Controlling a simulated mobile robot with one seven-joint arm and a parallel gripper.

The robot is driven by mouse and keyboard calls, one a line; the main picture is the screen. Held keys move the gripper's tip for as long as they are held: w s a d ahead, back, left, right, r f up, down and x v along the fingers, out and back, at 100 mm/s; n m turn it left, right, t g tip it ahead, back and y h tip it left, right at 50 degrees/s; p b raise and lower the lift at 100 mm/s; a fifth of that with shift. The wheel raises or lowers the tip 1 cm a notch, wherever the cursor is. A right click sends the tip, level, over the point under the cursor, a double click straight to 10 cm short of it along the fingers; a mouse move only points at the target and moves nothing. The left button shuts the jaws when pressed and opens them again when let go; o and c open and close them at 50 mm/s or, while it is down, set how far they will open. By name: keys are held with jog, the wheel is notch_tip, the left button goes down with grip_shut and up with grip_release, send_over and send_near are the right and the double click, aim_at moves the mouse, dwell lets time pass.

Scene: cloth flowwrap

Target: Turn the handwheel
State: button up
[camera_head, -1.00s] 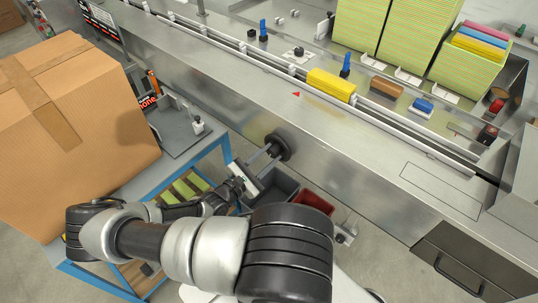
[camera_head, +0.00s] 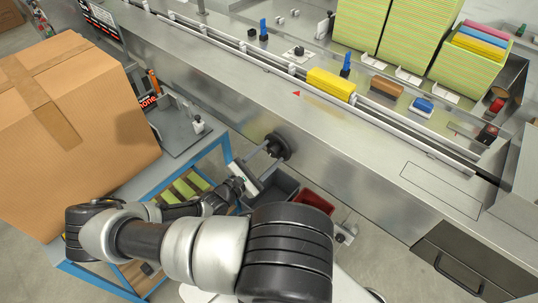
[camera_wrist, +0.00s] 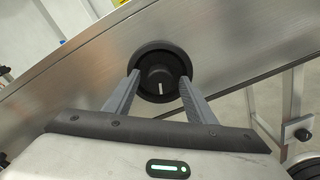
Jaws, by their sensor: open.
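The handwheel (camera_head: 278,147) is a small black round wheel on the front steel face of the machine. In the wrist view the handwheel (camera_wrist: 159,62) shows a dark rim and a central hub with a white mark pointing down. My gripper (camera_head: 270,158) reaches up to it from below left. In the wrist view my gripper (camera_wrist: 158,85) is open, with one grey finger on each side of the hub, over the wheel's lower part. I cannot tell whether the fingers touch the hub.
A large cardboard box (camera_head: 75,125) stands at the left on a blue-framed cart (camera_head: 224,150). Below the wheel are a grey bin (camera_head: 283,183) and a red bin (camera_head: 316,201). A yellow pack (camera_head: 331,84) lies on the conveyor above.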

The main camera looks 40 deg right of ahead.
jog(key=s+a+b, duration=0.1)
jog(key=a+b, duration=0.1)
jog(key=a, duration=1.5)
jog(key=shift+s+a, duration=0.15)
jog(key=shift+s, duration=0.05)
